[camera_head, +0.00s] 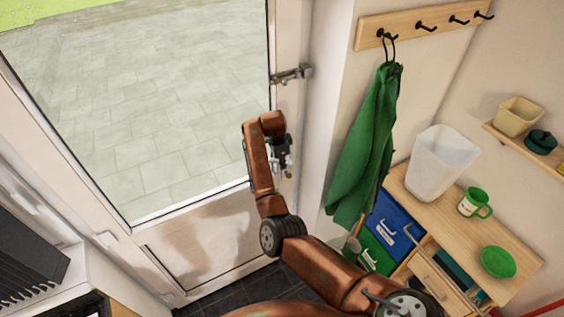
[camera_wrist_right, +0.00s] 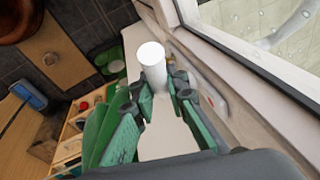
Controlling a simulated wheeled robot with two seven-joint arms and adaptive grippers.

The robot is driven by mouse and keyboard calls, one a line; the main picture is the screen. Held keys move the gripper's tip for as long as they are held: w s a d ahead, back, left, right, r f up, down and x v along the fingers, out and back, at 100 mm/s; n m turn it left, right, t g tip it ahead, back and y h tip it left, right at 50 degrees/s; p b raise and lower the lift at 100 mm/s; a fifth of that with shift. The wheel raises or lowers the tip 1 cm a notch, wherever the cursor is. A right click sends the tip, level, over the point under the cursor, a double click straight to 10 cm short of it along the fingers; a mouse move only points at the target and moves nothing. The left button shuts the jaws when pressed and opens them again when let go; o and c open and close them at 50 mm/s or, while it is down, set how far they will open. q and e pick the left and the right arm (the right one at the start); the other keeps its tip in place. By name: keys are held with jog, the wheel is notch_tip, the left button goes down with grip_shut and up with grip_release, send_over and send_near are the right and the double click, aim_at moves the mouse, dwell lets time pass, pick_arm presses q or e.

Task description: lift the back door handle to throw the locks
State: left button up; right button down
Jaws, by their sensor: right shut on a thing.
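The back door (camera_head: 215,235) fills the left of the head view, a white frame with a large glass pane and a lower panel. It appears closed. My right gripper (camera_head: 284,158) is at the right edge of the door, at the height of the pane's lower part. In the right wrist view, the green fingers of my right gripper (camera_wrist_right: 160,92) are shut on the white door handle (camera_wrist_right: 152,56), whose round end sticks out past the fingertips. The handle is mostly hidden by my gripper in the head view. My left gripper is out of view.
A metal fitting (camera_head: 292,74) sits higher on the door's edge. A green cloth (camera_head: 366,145) hangs from a hook rail (camera_head: 425,27) to the right. A wooden unit (camera_head: 440,215) holds a white bin (camera_head: 441,163), green mug (camera_head: 473,203) and green bowl (camera_head: 498,262).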

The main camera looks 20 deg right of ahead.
jog(key=shift+d, duration=0.1)
jog(key=c, duration=1.9)
grip_release()
jog(key=shift+r, duration=0.15)
jog(key=v, duration=1.1)
jog(key=shift+a+r, duration=0.2)
jog(key=shift+r, duration=0.2)
jog(key=shift+c, duration=0.3)
